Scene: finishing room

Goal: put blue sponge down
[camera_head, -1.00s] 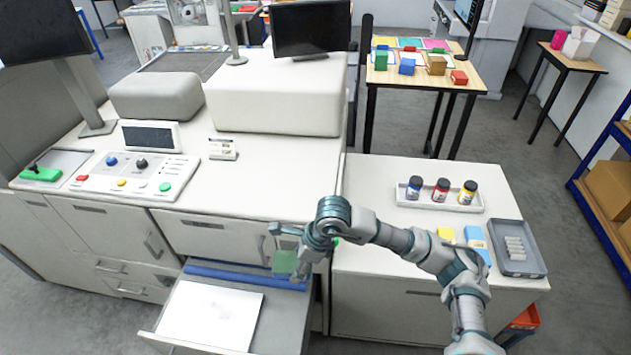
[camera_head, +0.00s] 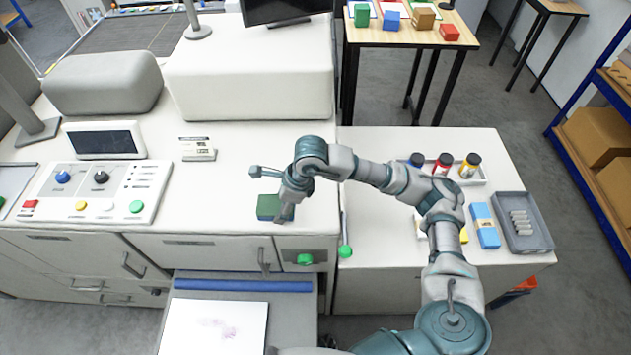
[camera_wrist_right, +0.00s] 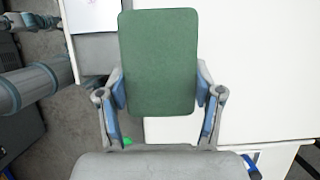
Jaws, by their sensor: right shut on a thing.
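The blue sponge (camera_head: 268,206) has a green top face and a thin blue layer along its lower edge. My right gripper (camera_head: 283,212) is shut on it, over the front edge area of the white machine top (camera_head: 225,215). I cannot tell whether the sponge touches that surface. My left gripper is not in view.
Left of the sponge is a button panel (camera_head: 100,192). An open drawer (camera_head: 290,305) with a white sheet lies below.

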